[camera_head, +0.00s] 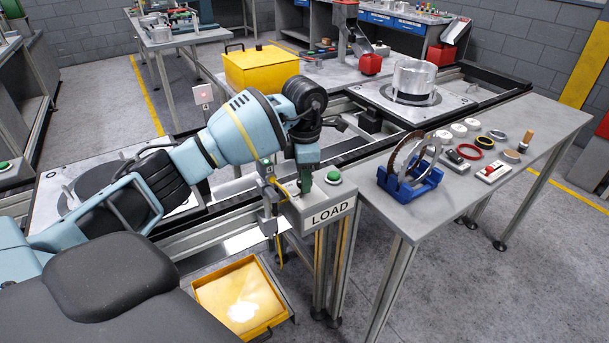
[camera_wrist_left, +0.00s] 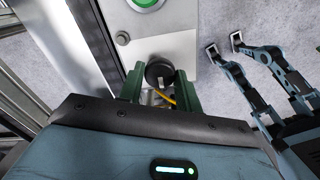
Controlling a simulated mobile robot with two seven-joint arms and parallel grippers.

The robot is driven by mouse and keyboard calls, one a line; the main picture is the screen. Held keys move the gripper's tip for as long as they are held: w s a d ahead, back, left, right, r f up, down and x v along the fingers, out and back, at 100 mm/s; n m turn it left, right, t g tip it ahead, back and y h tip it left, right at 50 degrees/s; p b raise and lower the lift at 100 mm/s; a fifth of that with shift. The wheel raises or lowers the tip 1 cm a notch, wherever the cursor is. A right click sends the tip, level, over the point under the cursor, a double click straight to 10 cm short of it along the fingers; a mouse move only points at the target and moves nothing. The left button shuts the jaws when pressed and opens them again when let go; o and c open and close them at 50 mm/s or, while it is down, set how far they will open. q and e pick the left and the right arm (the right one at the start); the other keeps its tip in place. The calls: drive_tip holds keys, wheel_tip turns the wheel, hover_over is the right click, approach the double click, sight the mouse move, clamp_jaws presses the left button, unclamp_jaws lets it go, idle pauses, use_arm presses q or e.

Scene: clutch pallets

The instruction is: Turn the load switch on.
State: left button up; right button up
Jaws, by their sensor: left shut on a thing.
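The load switch is a dark round knob (camera_wrist_left: 160,72) on the pale top of the LOAD box (camera_head: 329,215). In the wrist view the knob sits between the green fingers of my left gripper (camera_wrist_left: 159,85), which is shut on it. In the head view my left gripper (camera_head: 305,187) comes down from above onto the box top and hides most of the knob. A green button (camera_head: 333,176) is beside it, and shows at the top of the wrist view (camera_wrist_left: 146,3). I cannot tell the knob's on or off position.
A bench with a blue stand (camera_head: 408,184), rings and small parts is right of the box. A yellow tray (camera_head: 240,297) lies low in front. A conveyor with a silver part (camera_head: 413,80) runs behind. Blue-and-black links (camera_wrist_left: 270,75) at the wrist view's right are unclear.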

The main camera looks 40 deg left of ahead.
use_arm(q)
drive_tip(key=shift+m, duration=0.3)
drive_tip(key=m, duration=0.5)
drive_tip(key=shift+m+b, duration=0.3)
drive_tip(key=m, duration=0.5)
drive_tip(key=shift+b, duration=0.35)
use_arm(e)
drive_tip(key=shift+s+f, duration=0.55)
drive_tip(key=shift+f, duration=0.3)
use_arm(q)
drive_tip(key=shift+m, duration=0.4)
drive_tip(key=o, duration=1)
drive_tip(key=shift+r, duration=3.9)
use_arm(e)
drive_tip(key=shift+f, duration=0.15)
